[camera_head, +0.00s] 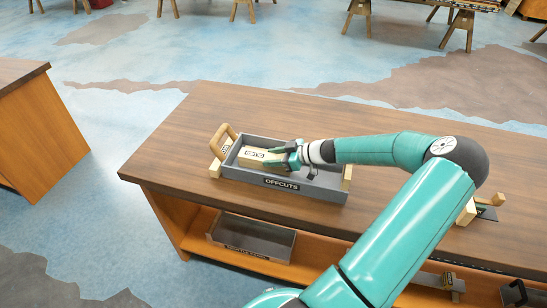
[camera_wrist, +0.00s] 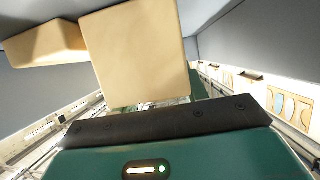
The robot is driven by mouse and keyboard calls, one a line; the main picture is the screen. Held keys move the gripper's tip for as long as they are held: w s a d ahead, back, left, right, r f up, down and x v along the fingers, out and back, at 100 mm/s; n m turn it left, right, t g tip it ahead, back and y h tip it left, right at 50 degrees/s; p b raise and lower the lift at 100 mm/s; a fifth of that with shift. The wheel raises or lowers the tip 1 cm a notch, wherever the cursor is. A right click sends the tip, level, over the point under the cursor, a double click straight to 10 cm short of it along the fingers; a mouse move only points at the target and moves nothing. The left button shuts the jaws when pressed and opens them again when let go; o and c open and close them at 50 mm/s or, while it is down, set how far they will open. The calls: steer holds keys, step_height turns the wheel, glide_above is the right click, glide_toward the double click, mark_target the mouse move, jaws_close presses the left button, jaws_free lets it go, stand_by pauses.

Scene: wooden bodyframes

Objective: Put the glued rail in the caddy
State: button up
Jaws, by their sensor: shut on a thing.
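A pale wooden block (camera_head: 256,157) with a dark-lettered label, too small to read surely, is at the grey tray marked OFFCUTS (camera_head: 240,178). My gripper (camera_head: 283,154) is shut on this block from its right side, over the tray. In the wrist view the held block (camera_wrist: 142,52) fills the middle, with grey walls on both sides. A second pale wooden piece (camera_wrist: 42,46) shows at the left there. Whether the held block touches the tray floor I cannot tell. No label in view clearly reads caddy.
The tray stands on a brown workbench (camera_head: 170,150). A wooden loop handle (camera_head: 222,138) rises at its left end. A second grey tray (camera_head: 250,236) sits on the shelf below. A wooden piece (camera_head: 466,213) lies right of my arm. The bench behind the tray is clear.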

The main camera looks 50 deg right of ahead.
steer(key=o, duration=1.2)
steer(key=shift+f, duration=0.1)
steer(key=v, duration=0.7)
steer(key=shift+s+d+r, duration=0.15)
steer(key=shift+s+r, duration=0.05)
